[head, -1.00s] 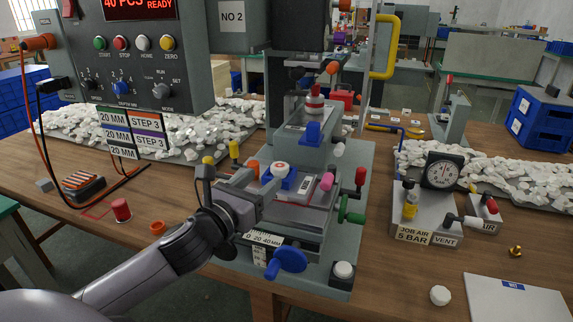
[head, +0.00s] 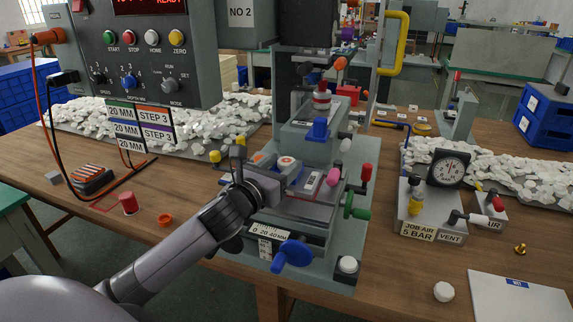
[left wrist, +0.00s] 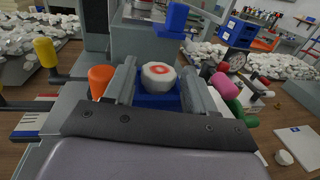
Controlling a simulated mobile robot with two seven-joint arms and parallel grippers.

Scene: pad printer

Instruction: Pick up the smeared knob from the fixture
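The smeared knob (head: 287,161) is white, with a red ring-shaped smear on top. In the left wrist view the knob (left wrist: 159,74) sits upright in the blue fixture (left wrist: 158,101). My left gripper (head: 284,168) reaches over the printer's slide from the front left. In the left wrist view its two fingers (left wrist: 158,84) stand on either side of the knob, with a visible gap on the left and a narrower one on the right. It looks open. The head view hides most of the fixture behind the gripper. My right gripper is not in view.
An orange cap (left wrist: 101,80) stands close outside the left finger, and a pink knob (left wrist: 222,84) is to the right. The blue pad (head: 318,128) hangs behind the fixture. A green handle (head: 356,212) and blue handwheel (head: 291,254) project from the printer. A white knob (head: 444,291) lies front right.

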